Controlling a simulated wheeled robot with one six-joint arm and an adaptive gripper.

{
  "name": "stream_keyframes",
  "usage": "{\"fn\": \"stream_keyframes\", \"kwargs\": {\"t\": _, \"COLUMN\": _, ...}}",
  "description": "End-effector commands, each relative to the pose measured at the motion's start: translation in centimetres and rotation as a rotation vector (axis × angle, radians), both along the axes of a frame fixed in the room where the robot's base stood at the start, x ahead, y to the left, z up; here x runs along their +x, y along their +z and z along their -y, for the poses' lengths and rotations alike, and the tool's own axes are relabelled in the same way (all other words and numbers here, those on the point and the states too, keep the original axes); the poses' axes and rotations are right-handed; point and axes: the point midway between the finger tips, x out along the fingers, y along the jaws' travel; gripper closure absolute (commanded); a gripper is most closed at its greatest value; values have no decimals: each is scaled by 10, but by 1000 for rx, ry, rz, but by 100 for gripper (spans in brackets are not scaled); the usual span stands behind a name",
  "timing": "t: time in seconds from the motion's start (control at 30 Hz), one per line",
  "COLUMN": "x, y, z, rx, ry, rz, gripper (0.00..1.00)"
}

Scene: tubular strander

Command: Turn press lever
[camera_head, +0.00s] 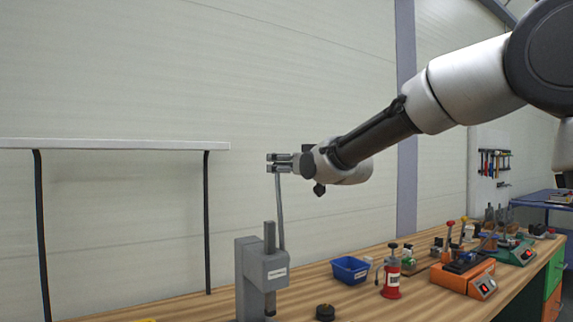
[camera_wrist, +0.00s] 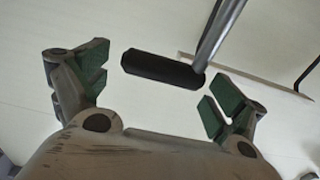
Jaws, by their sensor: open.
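The grey press (camera_head: 262,275) stands on the wooden bench, with its thin lever (camera_head: 280,215) pointing up, nearly upright. The lever's top end meets my gripper (camera_head: 270,163) in the head view. In the wrist view the lever's black handle (camera_wrist: 160,69) lies crosswise between the open, green-padded fingers of my gripper (camera_wrist: 150,82), slightly tilted down to the right. The metal rod (camera_wrist: 220,32) runs up from the handle's right end. The fingers look apart from the handle, though depth is hard to tell.
The bench (camera_head: 340,300) holds a small black round part (camera_head: 325,312), a blue bin (camera_head: 350,269), a red bottle-like device (camera_head: 392,275) and an orange machine (camera_head: 463,272). A shelf (camera_head: 110,144) is at the left. The air around my gripper looks free.

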Motion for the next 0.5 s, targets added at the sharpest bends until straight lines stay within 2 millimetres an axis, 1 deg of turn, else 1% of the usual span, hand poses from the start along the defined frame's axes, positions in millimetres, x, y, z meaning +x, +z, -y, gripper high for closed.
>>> {"fn": "stream_keyframes", "kwargs": {"t": 0.03, "x": 4, "y": 0, "z": -3, "rx": -1, "ry": 0, "rz": -1, "gripper": 4}}
{"fn": "stream_keyframes", "kwargs": {"t": 0.13, "x": 9, "y": -1, "z": -6, "rx": -1, "ry": 0, "rz": -1, "gripper": 4}}
{"fn": "stream_keyframes", "kwargs": {"t": 0.37, "x": 10, "y": 0, "z": -7, "rx": -1, "ry": 0, "rz": -1, "gripper": 4}}
{"fn": "stream_keyframes", "kwargs": {"t": 0.4, "x": 10, "y": 0, "z": -7, "rx": -1, "ry": 0, "rz": -1, "gripper": 6}}
{"fn": "stream_keyframes", "kwargs": {"t": 0.47, "x": 10, "y": 0, "z": -7, "rx": -1, "ry": 0, "rz": -1, "gripper": 17}}
{"fn": "stream_keyframes", "kwargs": {"t": 0.5, "x": 10, "y": 0, "z": -7, "rx": -1, "ry": 0, "rz": -1, "gripper": 24}}
